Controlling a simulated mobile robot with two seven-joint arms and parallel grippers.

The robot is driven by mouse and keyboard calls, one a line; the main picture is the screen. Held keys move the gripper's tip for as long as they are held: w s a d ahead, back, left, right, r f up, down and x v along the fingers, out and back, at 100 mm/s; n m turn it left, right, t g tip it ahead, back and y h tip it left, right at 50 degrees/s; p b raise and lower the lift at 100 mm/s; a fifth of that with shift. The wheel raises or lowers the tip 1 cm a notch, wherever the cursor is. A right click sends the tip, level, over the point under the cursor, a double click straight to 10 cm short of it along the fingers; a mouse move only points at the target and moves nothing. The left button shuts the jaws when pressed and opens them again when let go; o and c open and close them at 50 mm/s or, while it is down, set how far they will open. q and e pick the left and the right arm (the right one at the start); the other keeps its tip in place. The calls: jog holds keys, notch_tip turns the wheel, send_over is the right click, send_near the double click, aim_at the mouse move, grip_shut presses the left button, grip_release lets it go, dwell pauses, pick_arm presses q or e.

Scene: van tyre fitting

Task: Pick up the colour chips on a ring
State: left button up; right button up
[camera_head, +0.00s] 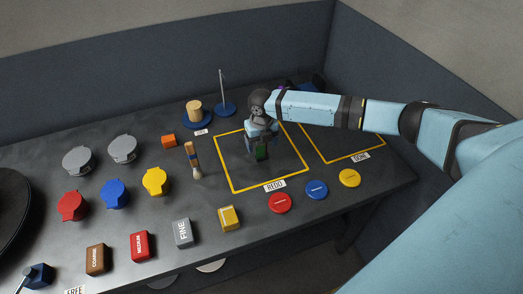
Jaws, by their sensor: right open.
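My right gripper (260,154) reaches down over the yellow-outlined square marked REDO (232,191). It is open, and its fingers hide part of the square. A small dark green patch shows at the fingertips; I cannot tell whether it is a chip or part of the gripper. A dark and purple item (284,88) shows partly behind my right forearm at the back; I cannot tell whether it is the ring of colour chips. No ring of chips is clearly visible. My left gripper is not in view.
Left of the square are a brush (193,160), an orange block (169,140) and lidded red, blue, yellow and grey pots. Red (279,203), blue (317,189) and yellow (349,178) discs lie in front. A thin stand (223,95) rises behind. The DONE square (345,158) looks mostly clear.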

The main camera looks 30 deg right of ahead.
jog(key=shift+f, duration=0.45)
jog(key=c, duration=1)
jog(key=shift+r, duration=0.1)
notch_tip(320, 180, up, 20)
jog(key=shift+b, duration=0.4)
